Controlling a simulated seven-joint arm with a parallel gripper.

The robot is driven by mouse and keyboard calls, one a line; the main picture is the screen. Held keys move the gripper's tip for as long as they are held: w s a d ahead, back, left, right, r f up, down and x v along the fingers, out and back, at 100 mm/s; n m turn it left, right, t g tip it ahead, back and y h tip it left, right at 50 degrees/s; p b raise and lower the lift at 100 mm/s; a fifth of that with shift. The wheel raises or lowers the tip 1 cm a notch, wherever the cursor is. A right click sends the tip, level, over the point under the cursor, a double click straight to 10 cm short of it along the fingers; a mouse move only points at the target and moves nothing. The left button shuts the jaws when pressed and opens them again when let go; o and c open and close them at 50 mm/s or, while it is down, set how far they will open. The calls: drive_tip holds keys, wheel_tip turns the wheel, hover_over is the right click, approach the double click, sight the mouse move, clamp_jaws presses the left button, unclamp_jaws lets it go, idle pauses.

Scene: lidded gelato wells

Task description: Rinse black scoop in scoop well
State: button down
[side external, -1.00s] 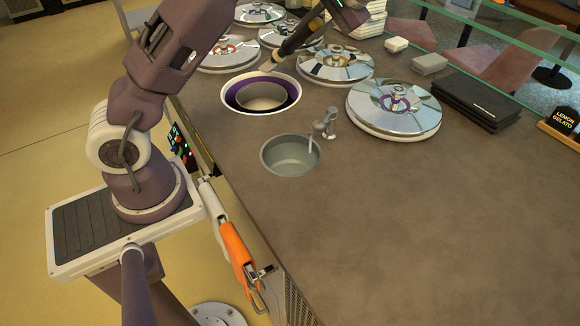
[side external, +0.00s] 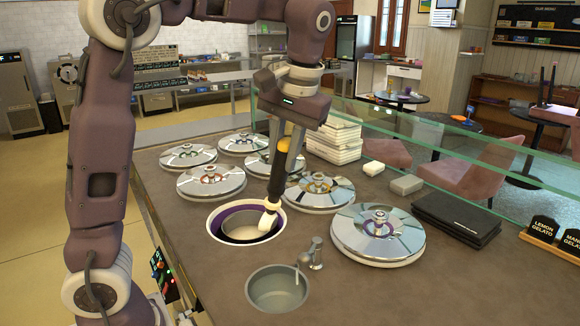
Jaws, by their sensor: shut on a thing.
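My gripper (side external: 286,165) points down above the open gelato well and is shut on the black scoop (side external: 276,187). The scoop has a dark handle with a yellow band near the top and hangs close to upright. Its pale head (side external: 268,221) is at the right side of the open well (side external: 226,234), overlapping its purple inner wall; I cannot tell whether it touches. The scoop well (side external: 278,289), a round grey basin, is in front of the open well. A small metal tap (side external: 313,255) stands at its right rim with its spout toward the basin.
Several lidded wells surround the open one; the nearest shiny lid (side external: 378,232) is right of the tap. White stacked boxes (side external: 335,138), a black folder (side external: 457,219) and a glass screen (side external: 450,145) line the right side. The counter front right is bare.

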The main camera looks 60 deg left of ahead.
drive_tip(key=s+d+r+t+h, duration=0.1)
drive_tip(key=s+d+r+h, duration=0.2)
drive_tip(key=s+d, duration=0.25)
wheel_tip(320, 180, down, 14)
drive_tip(key=shift+a+r, duration=0.25)
drive_tip(key=shift+a, duration=0.15)
drive_tip(key=shift+r, duration=0.1)
idle(2.3)
wheel_tip(320, 180, up, 13)
idle(0.3)
idle(0.3)
